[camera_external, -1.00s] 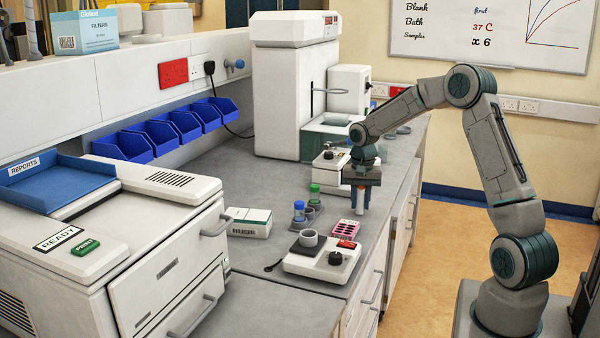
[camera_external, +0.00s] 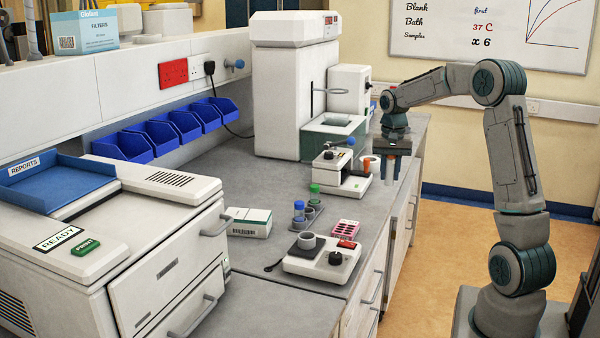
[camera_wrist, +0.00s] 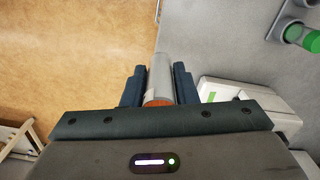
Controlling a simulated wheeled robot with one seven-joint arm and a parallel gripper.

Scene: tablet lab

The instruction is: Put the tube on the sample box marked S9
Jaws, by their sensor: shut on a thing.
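My gripper (camera_external: 391,155) is above the far right part of the bench, near its right edge. It is shut on a pale grey tube (camera_external: 390,171), which hangs below the fingers. In the wrist view the tube (camera_wrist: 160,73) lies between the two dark fingers of my gripper (camera_wrist: 158,86), with its orange-brown end towards the camera. No marking S9 is legible, so I cannot tell which box bears it.
A white device with a black knob (camera_external: 320,262) is at the front. Blue- and green-capped tubes (camera_external: 314,191) stand mid-bench. A white instrument (camera_external: 336,178) is left of my gripper, and an orange-topped item (camera_external: 371,161) is close beside it. Open floor (camera_external: 455,240) lies to the right.

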